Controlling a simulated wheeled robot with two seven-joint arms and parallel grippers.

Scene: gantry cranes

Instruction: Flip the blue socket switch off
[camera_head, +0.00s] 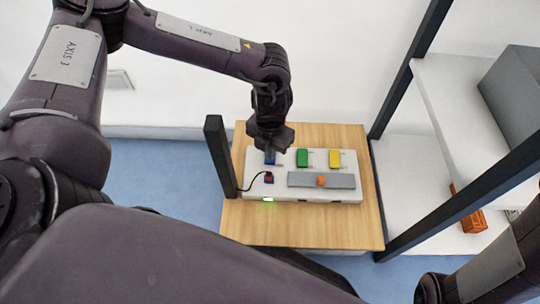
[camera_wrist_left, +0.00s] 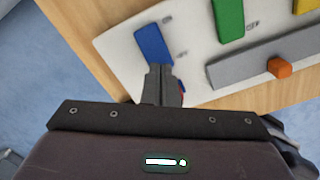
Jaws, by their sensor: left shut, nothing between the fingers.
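A white board (camera_head: 250,192) lies on the wooden table (camera_head: 300,232). A blue block (camera_head: 270,158) is at the left of its back row, partly hidden by my left gripper (camera_head: 271,148). The blue block also shows in the left wrist view (camera_wrist_left: 154,44). In front of it in the head view is a small blue piece with a red part (camera_head: 268,178) and a black cable. My left gripper is shut and empty; in the left wrist view its fingertips (camera_wrist_left: 161,70) lie at the blue block's near end. I cannot tell whether they touch it. My right gripper is not in view.
A green block (camera_head: 302,157) and a yellow block (camera_head: 335,158) share the back row. A grey bar (camera_head: 341,181) with an orange knob (camera_head: 321,181) lies in front. A black post (camera_head: 219,158) stands at the left; a shelf with black posts stands right.

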